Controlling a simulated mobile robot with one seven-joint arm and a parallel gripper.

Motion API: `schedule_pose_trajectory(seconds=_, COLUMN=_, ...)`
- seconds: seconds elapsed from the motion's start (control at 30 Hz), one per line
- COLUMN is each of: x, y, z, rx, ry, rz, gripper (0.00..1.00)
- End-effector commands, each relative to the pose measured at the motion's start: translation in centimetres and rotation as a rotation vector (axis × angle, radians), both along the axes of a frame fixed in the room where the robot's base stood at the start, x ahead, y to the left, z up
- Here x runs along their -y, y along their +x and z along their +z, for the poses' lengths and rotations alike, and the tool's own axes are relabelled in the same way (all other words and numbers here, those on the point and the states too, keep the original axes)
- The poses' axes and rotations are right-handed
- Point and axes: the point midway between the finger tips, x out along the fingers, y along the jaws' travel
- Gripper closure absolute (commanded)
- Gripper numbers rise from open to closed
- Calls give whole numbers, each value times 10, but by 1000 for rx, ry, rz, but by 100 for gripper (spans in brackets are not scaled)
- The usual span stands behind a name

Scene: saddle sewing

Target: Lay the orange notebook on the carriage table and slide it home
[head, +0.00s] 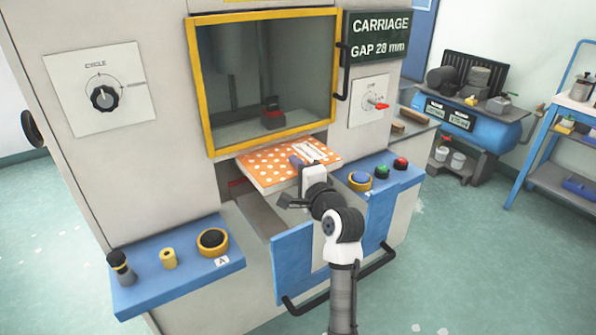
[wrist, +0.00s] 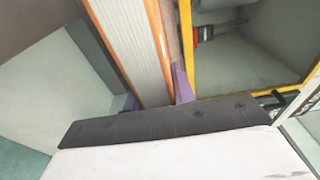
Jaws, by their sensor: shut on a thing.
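The orange notebook (head: 268,165) with white dots lies roughly flat just below the yellow-framed window. My gripper (head: 300,167) is shut on its near right edge. The wrist view shows the notebook's page edges (wrist: 138,45) between two purple fingers (wrist: 157,92). A pull-out section with a blue front (head: 297,255) and a black handle stands below and in front of the notebook. I cannot tell whether it is the carriage table, nor whether the notebook touches anything beneath it. My arm hides part of this area.
The yellow-framed window (head: 262,75) is directly above and behind the notebook. A sign (head: 378,38) reads "CARRIAGE GAP 28 mm". A blue ledge with buttons (head: 380,172) is close on the right; another with knobs (head: 175,265) is at lower left. Open floor lies at right.

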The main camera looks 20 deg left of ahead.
Motion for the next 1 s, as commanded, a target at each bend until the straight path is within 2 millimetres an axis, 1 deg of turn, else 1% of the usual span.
schedule_pose_trajectory(seconds=0.07, x=0, y=-1, z=-6, rx=12, ry=4, rz=0, gripper=100)
schedule_pose_trajectory(seconds=0.4, x=2, y=0, z=-47, rx=4, ry=-1, rz=-4, gripper=100)
schedule_pose_trajectory(seconds=0.53, x=2, y=1, z=-58, rx=4, ry=-2, rz=-4, gripper=100)
schedule_pose_trajectory(seconds=0.7, x=2, y=1, z=-65, rx=2, ry=-2, rz=-5, gripper=100)
schedule_pose_trajectory(seconds=1.0, x=2, y=1, z=-64, rx=1, ry=-3, rz=-5, gripper=100)
